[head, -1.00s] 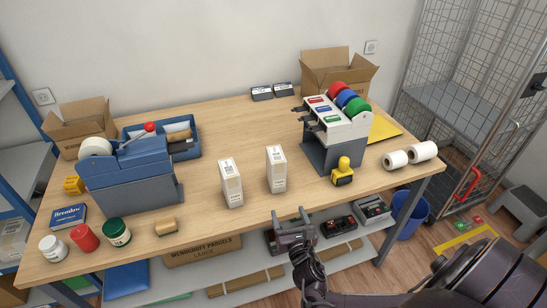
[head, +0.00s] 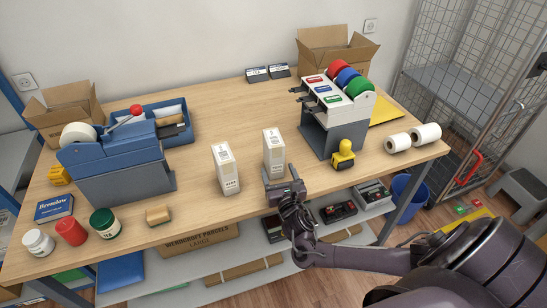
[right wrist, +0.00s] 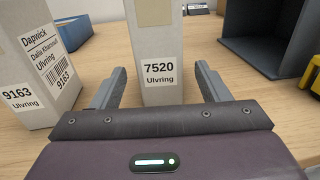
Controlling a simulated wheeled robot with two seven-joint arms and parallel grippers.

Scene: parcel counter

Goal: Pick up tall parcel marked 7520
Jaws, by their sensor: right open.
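The tall white parcel marked 7520 (right wrist: 161,45) stands upright on the table in the right wrist view, its label facing me. It also shows in the head view (head: 274,150). My right gripper (right wrist: 159,90) is open, with one finger on each side of the parcel's lower part and gaps showing. In the head view my right gripper (head: 285,183) is at the parcel's near side, hiding its lower front. A similar parcel marked 9163 (right wrist: 40,60) stands upright to the left, near the left finger; it also shows in the head view (head: 225,169). My left gripper is not in view.
A grey stand with tape rolls (head: 333,135) and a yellow stamp (head: 343,156) stand to the right. A blue tape dispenser (head: 115,165) is on the left. The wooden table's (head: 205,212) front edge lies below my right gripper.

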